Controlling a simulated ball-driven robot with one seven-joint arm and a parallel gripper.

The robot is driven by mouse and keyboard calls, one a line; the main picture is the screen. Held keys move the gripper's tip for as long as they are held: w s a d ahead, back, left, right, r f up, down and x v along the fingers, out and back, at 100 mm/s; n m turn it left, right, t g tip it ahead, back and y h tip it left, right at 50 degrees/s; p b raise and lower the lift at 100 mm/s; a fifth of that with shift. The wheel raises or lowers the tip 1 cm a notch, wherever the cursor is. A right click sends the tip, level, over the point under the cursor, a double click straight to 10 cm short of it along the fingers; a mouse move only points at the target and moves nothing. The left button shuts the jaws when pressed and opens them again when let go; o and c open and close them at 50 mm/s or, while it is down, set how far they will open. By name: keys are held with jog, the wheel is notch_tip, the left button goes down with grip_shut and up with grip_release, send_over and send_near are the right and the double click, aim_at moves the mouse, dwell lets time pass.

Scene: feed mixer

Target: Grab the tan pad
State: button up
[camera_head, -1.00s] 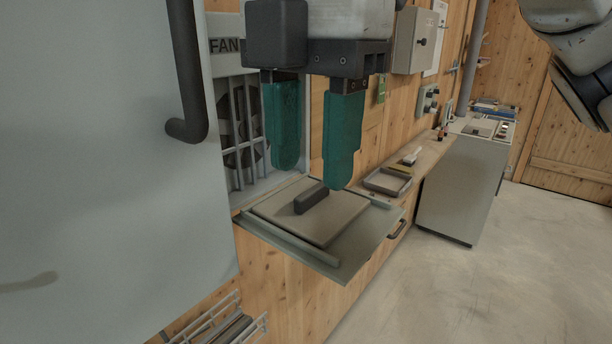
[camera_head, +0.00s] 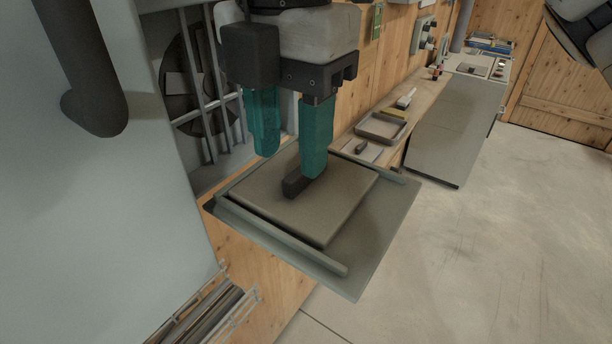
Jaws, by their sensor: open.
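The tan pad (camera_head: 340,208) is a flat square slab with a dark block-shaped handle (camera_head: 296,184) on top. It lies on a grey tray-like shelf (camera_head: 385,232) with raised side rails, in front of the fan opening. My gripper (camera_head: 288,166) points down over the pad with its two teal fingers apart and empty. The left finger hangs to the left of the handle. I cannot tell whether either finger touches it.
A grey cabinet door with a thick dark bar handle (camera_head: 85,80) stands close on the left. The barred fan (camera_head: 192,85) is behind my gripper. A grey tray (camera_head: 381,127) lies on the wooden bench to the right. The floor at right is clear.

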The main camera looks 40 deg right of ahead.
aim_at(290, 179)
notch_tip(290, 179, down, 4)
jog(key=shift+f, duration=0.1)
jog(key=shift+c, duration=0.2)
grip_shut()
dwell(0.3)
